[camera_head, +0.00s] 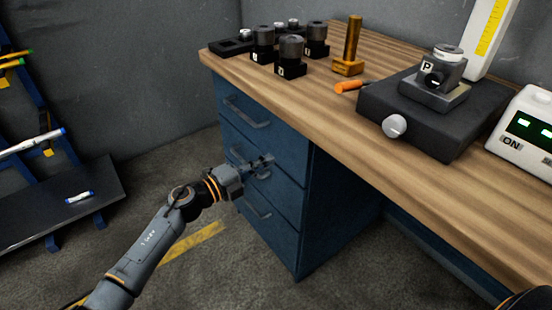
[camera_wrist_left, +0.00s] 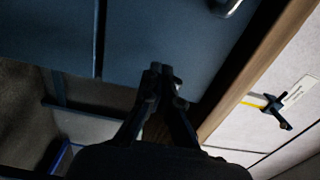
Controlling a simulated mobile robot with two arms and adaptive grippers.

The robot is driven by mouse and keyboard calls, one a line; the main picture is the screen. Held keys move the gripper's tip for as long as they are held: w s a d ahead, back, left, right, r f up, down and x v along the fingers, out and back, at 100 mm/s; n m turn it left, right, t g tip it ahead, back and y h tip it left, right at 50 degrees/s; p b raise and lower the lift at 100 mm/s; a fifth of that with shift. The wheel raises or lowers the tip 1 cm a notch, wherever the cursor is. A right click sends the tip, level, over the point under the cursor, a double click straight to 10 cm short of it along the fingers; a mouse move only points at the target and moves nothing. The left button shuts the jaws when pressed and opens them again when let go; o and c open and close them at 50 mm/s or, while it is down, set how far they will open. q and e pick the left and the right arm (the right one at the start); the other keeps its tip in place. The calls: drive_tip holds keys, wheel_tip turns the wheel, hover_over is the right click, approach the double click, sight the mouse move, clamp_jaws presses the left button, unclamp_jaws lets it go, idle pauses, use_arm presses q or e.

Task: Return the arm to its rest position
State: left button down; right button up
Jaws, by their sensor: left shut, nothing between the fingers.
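My left gripper (camera_head: 262,164) is in front of the blue drawer cabinet (camera_head: 262,150), below the table top's left edge. Its fingers overlap the middle drawer's handle area in the head view; I cannot tell whether they touch it. In the left wrist view the two fingers (camera_wrist_left: 163,72) are together at the tips, shut with nothing between them. The cabinet's blue front also fills the top of the left wrist view. At the head view's bottom right corner a small dark piece with an orange ring shows, perhaps part of my right arm; no right gripper is visible.
The wooden bench top (camera_head: 420,190) holds several black tool holders (camera_head: 291,55), a brass-coloured post (camera_head: 352,45), an orange-handled tool (camera_head: 352,86), a dark block fixture (camera_head: 425,115) and a white readout box (camera_head: 525,130). A blue rack (camera_head: 60,195) stands at left. The floor between is open.

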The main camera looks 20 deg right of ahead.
use_arm(q)
drive_tip(key=v, duration=0.9)
drive_tip(key=shift+p, duration=0.45)
use_arm(e)
drive_tip(key=f, duration=0.2)
drive_tip(key=s+f, duration=0.1)
drive_tip(key=f, duration=0.1)
drive_tip(key=shift+s+d+f, duration=0.1)
drive_tip(key=shift+s, duration=0.1)
